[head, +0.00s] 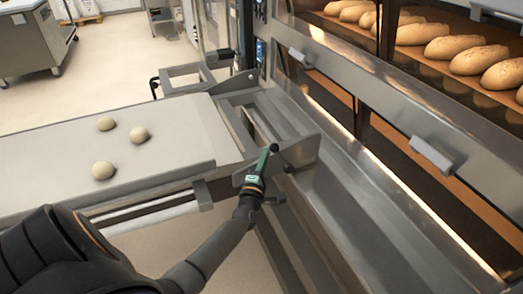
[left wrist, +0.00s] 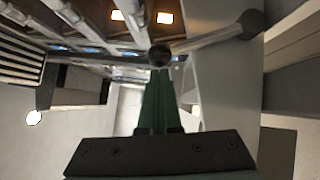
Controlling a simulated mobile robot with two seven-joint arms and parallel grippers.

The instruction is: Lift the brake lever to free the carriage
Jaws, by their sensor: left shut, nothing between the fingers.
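The brake lever (head: 281,157) is a short metal rod on the carriage's end plate. A dark round knob ends it, and the knob (left wrist: 159,55) also shows in the left wrist view, with the rod running right to a dark hub (left wrist: 251,22). My left gripper (head: 267,158) has its green fingers shut and empty, with their tips right at the knob. I cannot tell whether they touch it. The fingers also show in the left wrist view (left wrist: 160,78). The carriage (head: 212,140) holds a pale loading belt. My right gripper is not in view.
Three dough balls (head: 139,134) lie on the belt (head: 60,150). The deck oven (head: 400,140) stands at the right, with bread loaves (head: 455,47) behind its glass. A steel cabinet (head: 28,45) stands at the back left. Open floor (head: 100,80) lies beyond the belt.

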